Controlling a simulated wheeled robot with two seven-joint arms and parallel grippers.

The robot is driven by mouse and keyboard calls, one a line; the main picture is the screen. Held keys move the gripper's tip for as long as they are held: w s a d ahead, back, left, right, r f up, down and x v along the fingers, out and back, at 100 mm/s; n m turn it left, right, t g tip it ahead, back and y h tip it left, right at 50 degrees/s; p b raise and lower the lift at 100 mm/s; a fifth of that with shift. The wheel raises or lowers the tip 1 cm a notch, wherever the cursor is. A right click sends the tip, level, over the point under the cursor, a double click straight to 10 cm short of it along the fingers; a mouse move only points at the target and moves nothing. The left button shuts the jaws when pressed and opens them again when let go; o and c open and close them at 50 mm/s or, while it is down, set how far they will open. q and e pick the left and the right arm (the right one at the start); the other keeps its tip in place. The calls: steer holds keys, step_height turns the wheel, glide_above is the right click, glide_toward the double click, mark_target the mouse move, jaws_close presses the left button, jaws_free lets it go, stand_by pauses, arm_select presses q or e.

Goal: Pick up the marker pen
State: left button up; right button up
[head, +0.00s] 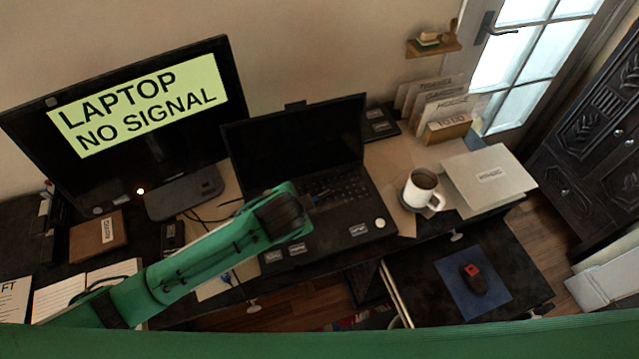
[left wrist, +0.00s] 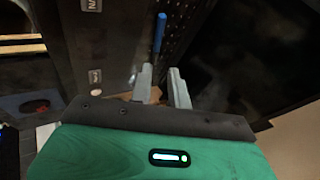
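A blue marker pen (left wrist: 159,34) lies on the open black laptop (left wrist: 105,45), along the edge between the keyboard and the palm rest. In the head view the laptop (head: 335,215) shows, with the pen mostly hidden or too small to make out beside my gripper. My left gripper (left wrist: 163,75) is open and empty, its two grey fingers apart, pointing toward the pen with the pen just beyond the fingertips. In the head view the left gripper (head: 310,200) is over the laptop keyboard. My right gripper is not in view.
A monitor (head: 120,170) stands at the left. A white mug (head: 421,190) and a closed silver laptop (head: 488,178) are at the right. A lower shelf holds a dark mouse (head: 474,279) on a blue pad (head: 451,285). The laptop's raised screen (head: 300,140) stands behind the keyboard.

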arm_select(q)
steer(key=p+x, duration=0.1)
steer(key=x, duration=0.5)
steer(key=shift+w+f, duration=0.2)
steer(key=shift+f, duration=0.15)
steer(key=shift+w+d+f, duration=0.1)
steer(key=shift+f, duration=0.25)
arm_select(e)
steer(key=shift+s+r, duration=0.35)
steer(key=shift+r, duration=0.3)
arm_select(q)
steer(key=p+x, duration=0.1)
steer(key=x, duration=0.3)
steer(key=shift+w+f, duration=0.15)
steer(key=shift+f, duration=0.3)
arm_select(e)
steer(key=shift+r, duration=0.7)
arm_select(q)
steer(key=shift+f, duration=0.1)
jaws_close()
